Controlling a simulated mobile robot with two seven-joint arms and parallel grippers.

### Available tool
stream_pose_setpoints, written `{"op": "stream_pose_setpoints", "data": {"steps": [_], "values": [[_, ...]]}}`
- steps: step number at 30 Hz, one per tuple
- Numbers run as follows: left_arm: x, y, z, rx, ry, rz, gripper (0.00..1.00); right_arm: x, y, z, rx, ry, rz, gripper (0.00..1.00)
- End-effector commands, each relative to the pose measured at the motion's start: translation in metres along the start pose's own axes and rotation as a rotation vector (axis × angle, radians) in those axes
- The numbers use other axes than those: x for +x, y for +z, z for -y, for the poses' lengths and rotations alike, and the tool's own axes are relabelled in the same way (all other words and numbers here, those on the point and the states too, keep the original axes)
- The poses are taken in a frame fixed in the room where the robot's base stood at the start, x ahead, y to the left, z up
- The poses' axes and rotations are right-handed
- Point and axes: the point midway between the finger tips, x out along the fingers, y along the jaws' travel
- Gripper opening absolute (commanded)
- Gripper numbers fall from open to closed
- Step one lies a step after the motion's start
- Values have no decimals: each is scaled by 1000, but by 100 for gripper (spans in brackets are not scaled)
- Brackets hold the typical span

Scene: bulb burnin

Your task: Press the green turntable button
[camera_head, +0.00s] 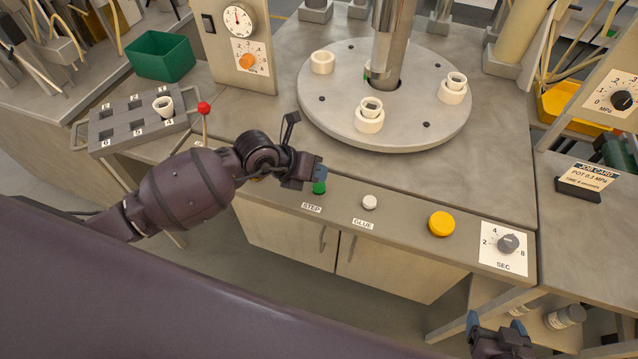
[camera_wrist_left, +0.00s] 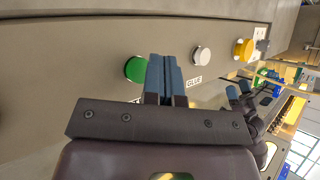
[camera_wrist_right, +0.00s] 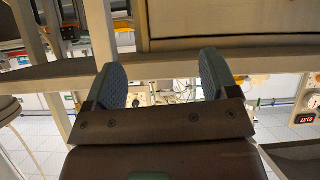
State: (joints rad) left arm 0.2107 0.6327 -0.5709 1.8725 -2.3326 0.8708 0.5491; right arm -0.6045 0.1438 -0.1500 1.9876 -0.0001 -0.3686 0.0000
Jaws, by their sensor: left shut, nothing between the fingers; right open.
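The green button (camera_head: 319,187), labelled STEP, is on the front panel of the bench, left of a white button (camera_head: 369,202) labelled GLUE. The turntable (camera_head: 400,135) is a round grey plate behind the panel with several white cups on it. My left gripper (camera_head: 319,173) is shut and empty, its tips right at the green button and partly covering it. In the left wrist view the green button (camera_wrist_left: 136,69) shows beside the blue fingertips (camera_wrist_left: 166,75); I cannot tell whether they touch it. My right gripper (camera_wrist_right: 168,78) is open and empty, low at the front right in the head view (camera_head: 499,330).
A yellow button (camera_head: 441,224) and a SEC dial (camera_head: 508,243) are further right on the panel. A grey rack (camera_head: 120,124) with one white cup and a red-knobbed lever (camera_head: 204,108) stand left of the turntable. A job card (camera_head: 588,177) stands at right.

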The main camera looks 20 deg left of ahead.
Motion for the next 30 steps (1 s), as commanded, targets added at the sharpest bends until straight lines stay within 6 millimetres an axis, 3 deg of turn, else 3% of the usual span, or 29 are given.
{"op": "stream_pose_setpoints", "data": {"steps": [13,30], "values": [[0,0,0,0,0,0,0,3,-10,1,0,-2,-20,80],[0,0,0,0,0,0,0,-2,4,0,3,1,8,80]]}}
